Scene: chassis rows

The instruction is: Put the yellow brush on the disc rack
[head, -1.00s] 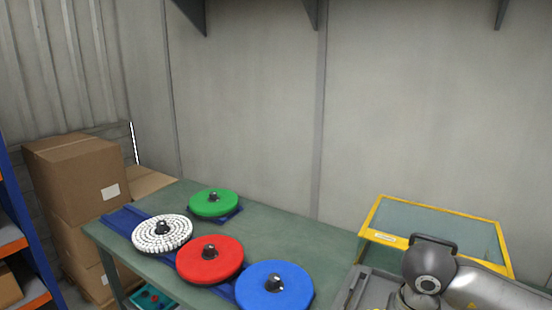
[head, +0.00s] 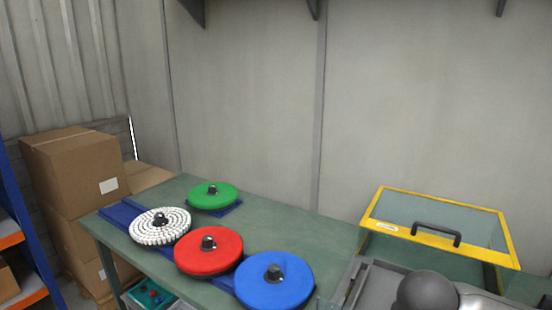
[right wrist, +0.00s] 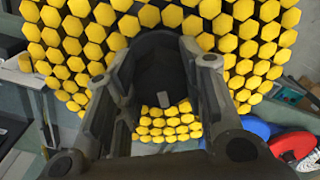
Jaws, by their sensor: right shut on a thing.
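The yellow brush (right wrist: 75,45) is a round disc of many yellow hexagonal tufts with a dark hub. It fills much of the right wrist view. My right gripper (right wrist: 163,82) is shut on its dark hub; the exact contact is partly hidden. The brush is out of the head view. The blue disc rack (head: 115,213) lies on the green table, largely covered by discs. On it are a white brush (head: 160,227), a red disc (head: 210,255), a green disc (head: 208,200) and a blue disc (head: 258,292). My left gripper is not in view.
A yellow-framed glass lid (head: 400,205) with a black handle stands at the right. The green table (head: 300,235) has bare room behind the blue disc. Cardboard boxes (head: 75,165) are stacked at the left, beside a blue shelf upright (head: 22,225). A grey wall stands behind.

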